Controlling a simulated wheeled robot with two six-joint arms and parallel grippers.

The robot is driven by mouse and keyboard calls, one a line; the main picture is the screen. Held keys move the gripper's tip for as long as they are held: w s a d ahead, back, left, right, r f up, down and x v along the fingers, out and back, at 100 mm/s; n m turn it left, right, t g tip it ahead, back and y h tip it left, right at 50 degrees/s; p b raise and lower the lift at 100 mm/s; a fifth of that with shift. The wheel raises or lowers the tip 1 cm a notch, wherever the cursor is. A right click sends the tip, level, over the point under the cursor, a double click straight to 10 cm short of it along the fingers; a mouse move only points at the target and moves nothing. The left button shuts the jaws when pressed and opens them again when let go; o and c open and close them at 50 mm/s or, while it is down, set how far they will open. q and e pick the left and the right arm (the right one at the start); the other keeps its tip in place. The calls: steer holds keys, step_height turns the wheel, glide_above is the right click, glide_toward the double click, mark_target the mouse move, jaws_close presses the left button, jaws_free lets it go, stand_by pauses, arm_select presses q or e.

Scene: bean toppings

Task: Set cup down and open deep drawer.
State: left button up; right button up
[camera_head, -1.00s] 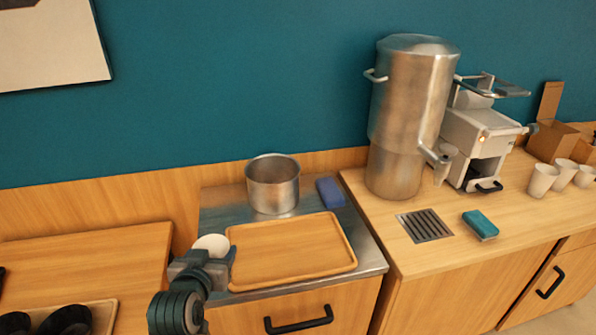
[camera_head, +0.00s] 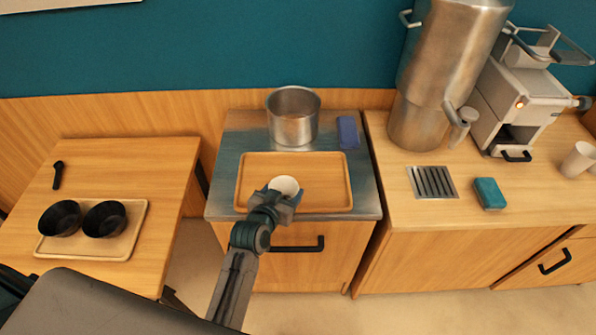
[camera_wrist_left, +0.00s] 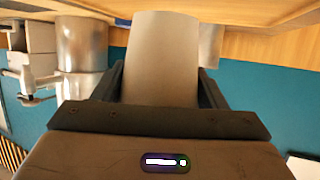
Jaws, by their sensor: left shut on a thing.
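My left gripper (camera_head: 278,200) is shut on a white cup (camera_head: 285,186) over the front middle of the wooden tray (camera_head: 328,183). In the left wrist view the cup (camera_wrist_left: 161,60) fills the space between the two dark fingers. I cannot tell whether the cup's base touches the tray. The tray lies on a metal-topped cabinet. A drawer with a black bar handle (camera_head: 297,244) is in the cabinet's front, below my gripper, and it is shut. My right gripper is not in view.
A steel pot (camera_head: 293,117) and a blue sponge (camera_head: 348,132) stand behind the tray. The left table holds two black bowls (camera_head: 104,219) on a small tray. The right counter has a tall steel dispenser (camera_head: 440,80), a drain grate (camera_head: 432,182) and a teal sponge (camera_head: 489,193).

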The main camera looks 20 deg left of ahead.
mark_target(284, 183)
arm_select(q)
steer(key=w, duration=0.1)
steer(key=w+b, duration=0.1)
steer(key=w, duration=0.1)
steer(key=w+f+b, duration=0.1)
steer(key=w, duration=0.1)
steer(key=shift+a+f, duration=0.1)
steer(key=shift+a, duration=0.25)
steer(key=w+b, duration=0.1)
steer(key=w, duration=0.1)
steer(key=w+b, duration=0.1)
steer(key=w, duration=0.1)
steer(key=w+b, duration=0.2)
steer(key=w, duration=0.1)
steer(key=shift+a+f, duration=0.2)
steer(key=shift+f, duration=0.05)
steer(key=shift+w+a, duration=0.1)
steer(key=shift+w, duration=0.3)
step_height(284, 183, down, 3)
steer(key=b, duration=0.4)
steer(key=shift+s, duration=0.1)
steer(key=shift+f, duration=0.2)
steer(key=shift+r, duration=0.1)
steer(key=o, duration=0.7)
steer(key=shift+c, duration=0.2)
steer(key=o, duration=0.3)
steer(key=shift+o, duration=0.7)
